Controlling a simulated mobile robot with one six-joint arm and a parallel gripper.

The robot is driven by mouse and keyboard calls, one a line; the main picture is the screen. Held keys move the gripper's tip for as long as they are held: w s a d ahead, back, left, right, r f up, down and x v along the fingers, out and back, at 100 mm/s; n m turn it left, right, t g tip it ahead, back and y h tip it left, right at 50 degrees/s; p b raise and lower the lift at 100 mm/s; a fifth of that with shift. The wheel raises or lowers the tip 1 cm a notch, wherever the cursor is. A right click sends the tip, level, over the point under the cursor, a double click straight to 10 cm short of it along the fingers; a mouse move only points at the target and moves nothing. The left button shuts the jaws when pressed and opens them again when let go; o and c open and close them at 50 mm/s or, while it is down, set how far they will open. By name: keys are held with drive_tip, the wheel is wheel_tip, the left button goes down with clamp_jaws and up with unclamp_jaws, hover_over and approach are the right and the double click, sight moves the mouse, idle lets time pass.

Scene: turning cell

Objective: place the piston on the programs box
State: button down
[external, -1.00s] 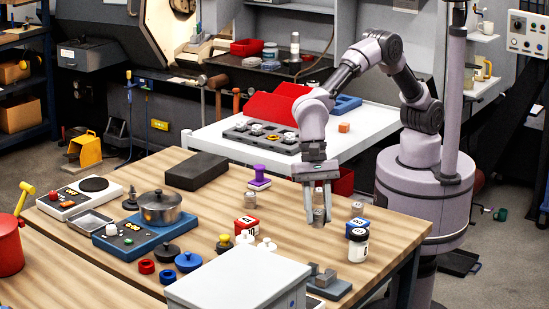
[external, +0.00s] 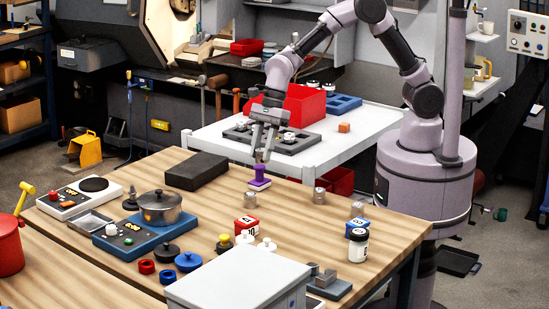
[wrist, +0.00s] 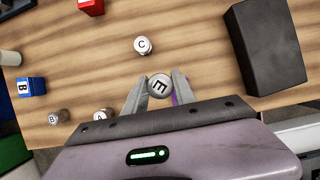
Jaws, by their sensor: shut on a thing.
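My gripper (external: 264,143) is shut on a small metal piston (wrist: 159,86) whose top is marked E. It is held above the far part of the wooden table, just over the purple stamp-like object (external: 260,177), part of which shows beside a finger in the wrist view (wrist: 182,89). A similar piston marked C (wrist: 143,46) stands apart on the table, and two more metal pieces (wrist: 100,115) stand near the edge. No box shows a readable "programs" label. A black block-shaped box (external: 197,171) lies left of my gripper; it also shows in the wrist view (wrist: 265,45).
A pot (external: 160,208) sits on a blue appliance at left. A white cart (external: 345,142) with a red bin stands behind. Bare wood lies mid-table.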

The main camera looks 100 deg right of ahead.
drive_tip(key=s+d+m+h+p, duration=0.1)
drive_tip(key=s+d+m, duration=0.3)
drive_tip(key=d, duration=1)
drive_tip(key=t+b, duration=0.1)
hover_over(212, 161)
drive_tip(key=s, duration=0.1)
drive_tip(key=shift+s+d+f, duration=0.15)
drive_tip(key=shift+d+f, duration=0.1)
drive_tip(key=shift+f, duration=0.6)
wheel_tip(212, 161, down, 3)
drive_tip(key=shift+f+h+b, duration=0.2)
drive_tip(key=shift+h+b, duration=0.1)
drive_tip(key=shift+b, duration=0.6)
drive_tip(key=shift+s+f, duration=0.1)
drive_tip(key=shift+f, duration=0.05)
drive_tip(key=c, duration=1)
unclamp_jaws()
